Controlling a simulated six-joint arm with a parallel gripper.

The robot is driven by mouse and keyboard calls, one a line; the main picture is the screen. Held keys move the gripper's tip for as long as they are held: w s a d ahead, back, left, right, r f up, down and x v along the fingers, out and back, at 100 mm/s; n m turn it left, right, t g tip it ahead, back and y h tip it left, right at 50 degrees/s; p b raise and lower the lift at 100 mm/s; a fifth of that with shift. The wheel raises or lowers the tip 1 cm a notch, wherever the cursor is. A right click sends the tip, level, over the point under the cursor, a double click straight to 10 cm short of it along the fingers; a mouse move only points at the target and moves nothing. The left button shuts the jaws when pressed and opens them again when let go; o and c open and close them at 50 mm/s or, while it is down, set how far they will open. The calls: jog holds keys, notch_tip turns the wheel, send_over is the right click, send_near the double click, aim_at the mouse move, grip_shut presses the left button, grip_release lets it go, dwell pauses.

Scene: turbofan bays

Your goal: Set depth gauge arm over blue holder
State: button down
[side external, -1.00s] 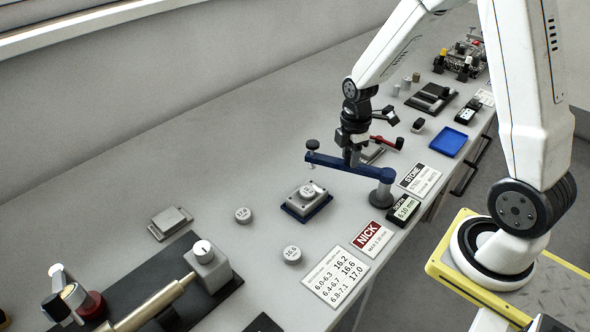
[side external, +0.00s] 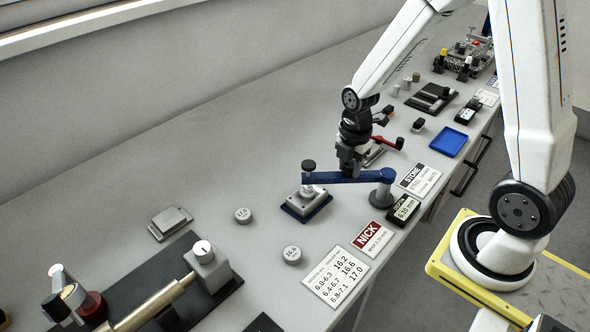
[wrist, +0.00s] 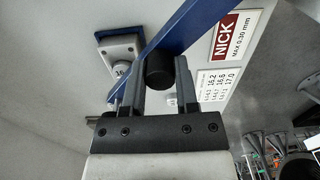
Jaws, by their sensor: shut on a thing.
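The blue depth gauge arm (side external: 340,178) reaches left from its grey pivot post (side external: 383,198). Its far end, with a black-topped spindle (side external: 308,166), appears over the blue holder (side external: 318,211). The holder carries a grey block with a round puck, partly hidden behind the spindle. My gripper (side external: 350,172) is at the middle of the arm. In the wrist view, my gripper (wrist: 160,78) is shut on the arm's black knob (wrist: 159,69), with the blue bar running diagonally past it. That view also shows the puck (wrist: 121,70) on the block beside the bar.
The gauge display (side external: 404,209) stands beside the post, near the NICK card (side external: 368,238) and the STORE card (side external: 419,179). Loose pucks (side external: 292,255) (side external: 243,215) lie to the left. A blue tray (side external: 449,143) sits farther back. Bare bench lies behind the holder.

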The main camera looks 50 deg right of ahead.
aim_at(350, 165)
jog(key=shift+a, duration=0.1)
jog(key=shift+c, duration=1.8)
grip_release()
jog(key=shift+r, duration=0.15)
jog(key=shift+r, duration=3.8)
jog(key=s+a+f+m+t, duration=0.1)
jog(key=s+a+m, duration=0.1)
jog(key=m, duration=0.7)
jog(key=s+a+f+m+t, duration=0.1)
jog(key=a+m, duration=0.3)
jog(key=m, duration=0.5)
jog(key=shift+s+f+t, duration=0.3)
jog(key=shift+s+f, duration=0.2)
jog(key=shift+s, duration=0.25)
